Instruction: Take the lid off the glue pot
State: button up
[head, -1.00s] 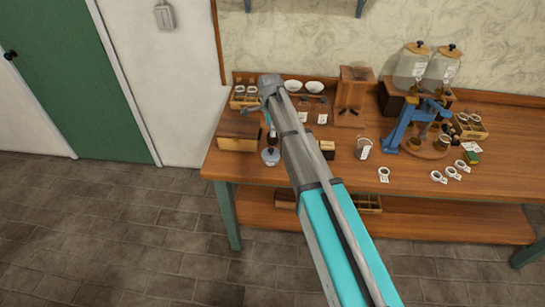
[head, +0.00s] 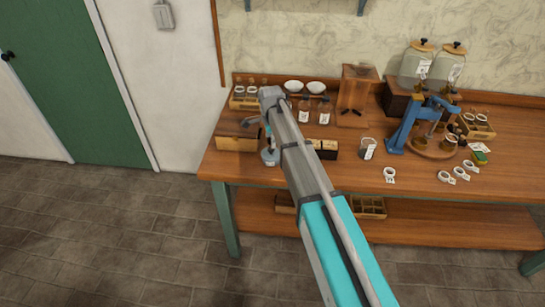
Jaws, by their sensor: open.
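A small grey-blue pot (head: 270,158), which looks like the glue pot, stands near the front edge of the wooden workbench (head: 330,178), toward its left end. My gripper (head: 268,143) points down at the top of the pot, with my arm reaching over the bench from the lower right. The gripper is open. The pot's lid and knob are mostly hidden by the gripper, and I cannot tell whether the fingers touch them.
A wooden box (head: 236,143) stands close left of the pot. Dark-topped small boxes (head: 325,149) and a glass beaker (head: 368,149) stand to the right. A blue press (head: 408,125) is farther right. Bare bench lies in front of the beaker.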

aim_at(271, 149)
dwell(0.4)
jog(key=shift+f+b, duration=2.6)
jog(key=shift+f, duration=0.05)
grip_shut()
